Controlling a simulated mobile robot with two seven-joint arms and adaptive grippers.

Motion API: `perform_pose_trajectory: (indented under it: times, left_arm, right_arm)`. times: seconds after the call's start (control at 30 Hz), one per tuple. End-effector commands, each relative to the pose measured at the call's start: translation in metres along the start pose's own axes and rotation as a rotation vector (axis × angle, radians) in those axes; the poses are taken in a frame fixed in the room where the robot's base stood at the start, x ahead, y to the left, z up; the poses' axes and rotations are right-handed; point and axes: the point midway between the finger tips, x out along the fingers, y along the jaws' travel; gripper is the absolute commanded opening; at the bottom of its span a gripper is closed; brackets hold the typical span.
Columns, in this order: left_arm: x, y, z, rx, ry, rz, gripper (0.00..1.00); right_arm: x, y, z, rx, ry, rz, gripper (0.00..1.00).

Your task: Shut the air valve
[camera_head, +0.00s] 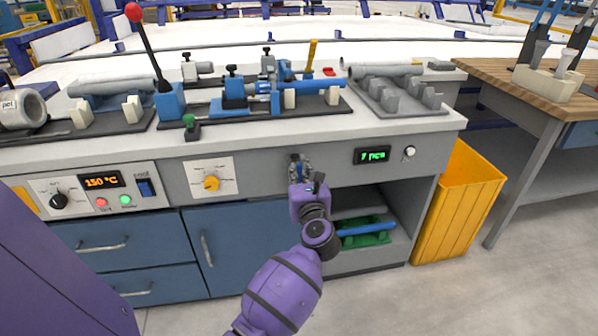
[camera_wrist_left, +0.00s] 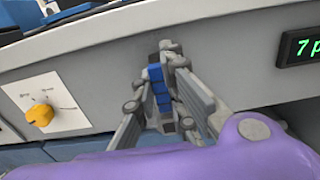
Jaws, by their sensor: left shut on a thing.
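My left gripper (camera_head: 298,163) reaches up to the grey front panel of the bench, between the yellow knob and the green display. In the left wrist view its fingers (camera_wrist_left: 167,60) are closed around a narrow blue part, which looks like the handle of the air valve (camera_wrist_left: 158,88). The blue part stands roughly lengthwise between the fingers, close to the panel. The fingers hide most of the valve, and in the head view it cannot be made out behind the gripper. My right gripper is not in view.
The yellow knob (camera_head: 211,183) is left of the gripper, the green display (camera_head: 372,155) and small white knob (camera_head: 409,152) right. Above are the benchtop fixtures with a blue pipe (camera_head: 312,85). Below is an open shelf with a green tray (camera_head: 366,238). A yellow bin (camera_head: 458,205) stands right.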

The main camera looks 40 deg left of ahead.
Motion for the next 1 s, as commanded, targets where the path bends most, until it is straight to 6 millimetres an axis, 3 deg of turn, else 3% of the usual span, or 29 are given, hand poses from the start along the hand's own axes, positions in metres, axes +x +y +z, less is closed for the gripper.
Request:
perform_pose_trajectory:
  times: [0.3, 0.57, 1.0]
  left_arm:
    - [0.0, 0.0, 0.0, 0.004, 0.0, 0.0, 0.0]
    - [-0.001, -0.005, 0.001, 0.073, 0.002, 0.0, 0.0]
    - [-0.001, -0.025, -0.003, 0.432, 0.003, -0.001, 0.0]
  right_arm:
    - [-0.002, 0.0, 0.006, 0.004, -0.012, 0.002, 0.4]
    - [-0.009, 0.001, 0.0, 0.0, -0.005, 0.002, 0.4]
    - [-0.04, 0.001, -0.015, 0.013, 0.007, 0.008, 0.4]
